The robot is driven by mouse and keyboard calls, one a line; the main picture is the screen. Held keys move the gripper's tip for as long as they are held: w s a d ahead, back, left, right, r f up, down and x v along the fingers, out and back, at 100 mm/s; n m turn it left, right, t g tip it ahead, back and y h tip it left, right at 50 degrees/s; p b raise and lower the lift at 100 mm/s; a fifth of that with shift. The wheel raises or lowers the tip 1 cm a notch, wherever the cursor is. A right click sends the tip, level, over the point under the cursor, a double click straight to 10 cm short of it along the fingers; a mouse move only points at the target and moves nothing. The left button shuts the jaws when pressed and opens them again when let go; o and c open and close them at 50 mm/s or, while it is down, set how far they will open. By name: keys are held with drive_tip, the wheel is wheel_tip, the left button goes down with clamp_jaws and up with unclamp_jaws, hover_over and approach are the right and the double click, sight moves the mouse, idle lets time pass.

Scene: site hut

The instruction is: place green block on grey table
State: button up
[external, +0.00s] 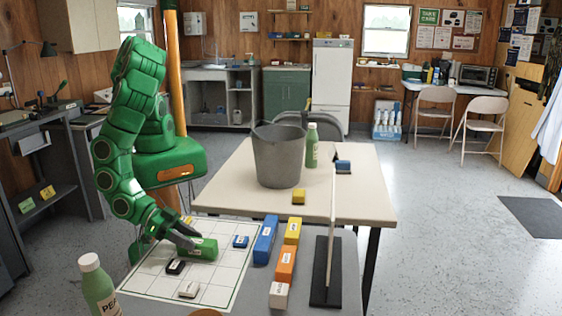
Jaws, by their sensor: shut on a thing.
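The green block (204,250) is at the white grid mat (222,278) on the near grey table (252,298). My gripper (186,240) reaches down from the left and is shut on the left end of the green block. Whether the block touches the mat or is slightly lifted, I cannot tell. A black block (175,266) lies just in front of it, a white block (188,289) nearer, and a small blue block (240,242) to its right.
Long blue (265,240), yellow, orange and white blocks stand right of the mat. Beyond them is an upright thin panel on a black base (326,275). A bottle (97,285) stands at front left. A beige table (360,195) behind holds a grey bucket (278,158).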

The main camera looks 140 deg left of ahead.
drive_tip(key=o, duration=1.1)
drive_tip(key=shift+o, duration=0.2)
drive_tip(key=shift+s+d+r, duration=0.1)
drive_tip(key=shift+r, duration=0.1)
drive_tip(key=v, duration=1.1)
drive_tip(key=shift+s+d+r, duration=0.1)
drive_tip(key=shift+s+d, duration=0.15)
